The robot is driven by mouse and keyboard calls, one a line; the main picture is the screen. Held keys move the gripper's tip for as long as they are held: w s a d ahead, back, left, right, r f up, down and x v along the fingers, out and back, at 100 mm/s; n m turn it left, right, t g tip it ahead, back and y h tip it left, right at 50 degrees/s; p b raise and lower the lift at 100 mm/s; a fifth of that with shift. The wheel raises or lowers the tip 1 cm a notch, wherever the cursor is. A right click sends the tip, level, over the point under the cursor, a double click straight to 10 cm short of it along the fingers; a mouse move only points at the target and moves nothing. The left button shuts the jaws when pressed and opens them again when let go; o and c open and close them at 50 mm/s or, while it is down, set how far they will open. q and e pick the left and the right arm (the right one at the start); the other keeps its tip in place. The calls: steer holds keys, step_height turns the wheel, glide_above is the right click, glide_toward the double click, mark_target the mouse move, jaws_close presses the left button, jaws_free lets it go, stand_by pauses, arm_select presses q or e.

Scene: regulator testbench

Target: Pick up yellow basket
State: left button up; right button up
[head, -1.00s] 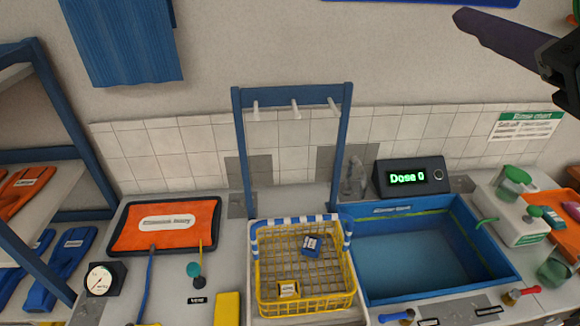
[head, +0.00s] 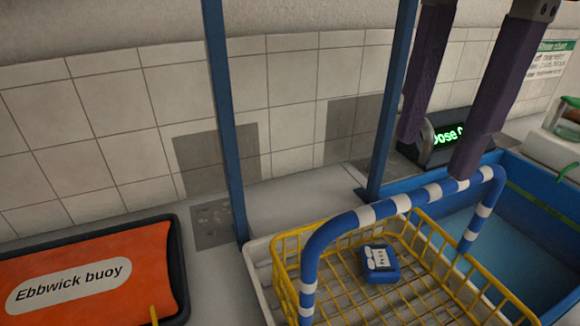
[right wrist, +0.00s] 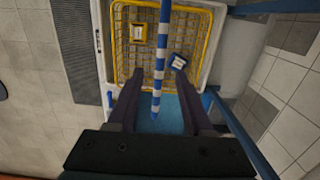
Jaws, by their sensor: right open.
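The yellow wire basket (head: 440,240) sits on a pale tray, with its blue-and-white striped handle (head: 375,210) arched above it. A blue labelled block (head: 381,264) lies inside. My right gripper (head: 440,152) is open and empty, its two dark fingers pointing down just above the handle. In the right wrist view the striped handle (right wrist: 160,62) runs between the fingers of the gripper (right wrist: 157,76); I cannot tell whether they touch it. That view also shows a yellow block (right wrist: 138,33) in the basket. My left gripper is not in view.
A blue frame's posts (head: 228,120) stand behind the basket. A blue basin (head: 530,220) is close on the right, with a dose display (head: 440,140) behind it. An orange buoy panel (head: 90,275) lies on the left. Bare counter (head: 290,205) shows behind the basket.

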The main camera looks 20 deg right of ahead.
mark_target(428, 201)
steer(key=shift+h, duration=0.3)
steer(key=f, duration=0.2)
steer(key=d+f, duration=0.1)
steer(key=f, duration=0.1)
steer(key=shift+d+f+p, duration=0.1)
steer(key=shift+d+p, duration=0.1)
steer(key=shift+p, duration=0.1)
step_height(428, 201, down, 5)
steer(key=shift+f+p, duration=0.1)
steer(key=shift+p, duration=0.45)
steer(key=shift+f, duration=0.3)
steer(key=shift+c, duration=0.4)
steer(key=shift+w, duration=0.1)
jaws_close()
steer(key=shift+r, duration=0.15)
